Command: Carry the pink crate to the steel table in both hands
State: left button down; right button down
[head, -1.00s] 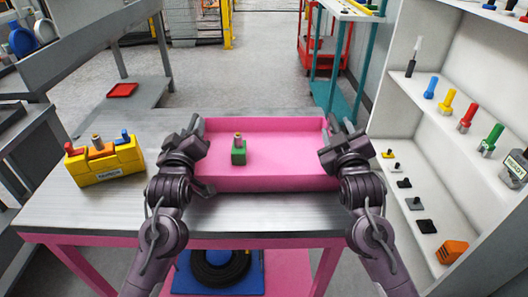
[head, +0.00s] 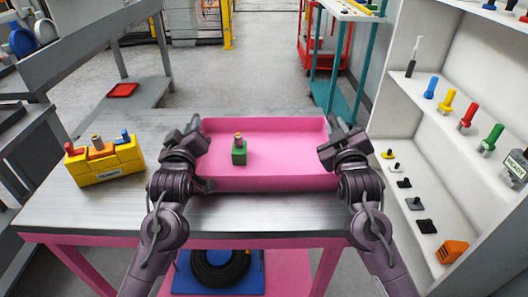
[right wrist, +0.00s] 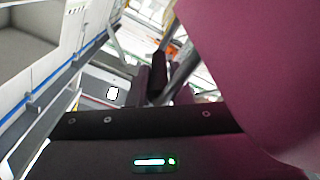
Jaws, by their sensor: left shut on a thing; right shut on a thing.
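The pink crate (head: 265,184) is a shallow open tray at the middle of the head view, level, over the steel table (head: 105,205). I cannot tell whether its base touches the tabletop. A green block with a grey and orange top (head: 239,151) stands upright inside it, left of centre. My left gripper (head: 198,128) is shut on the crate's left wall. My right gripper (head: 333,129) is shut on its right wall. The fingertips are partly hidden. In the right wrist view the grip itself is not clear.
A yellow holder (head: 105,165) with several pegs stands on the table left of the crate. White shelves (head: 405,125) with coloured parts rise close on the right. A red cart (head: 325,50) and a teal-framed rack (head: 340,100) stand behind. A black ring lies on a blue mat below.

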pick_arm(q)
jog(key=shift+a+r, duration=0.1)
jog(key=shift+r, duration=0.15)
pick_arm(e)
jog(key=shift+r, duration=0.25)
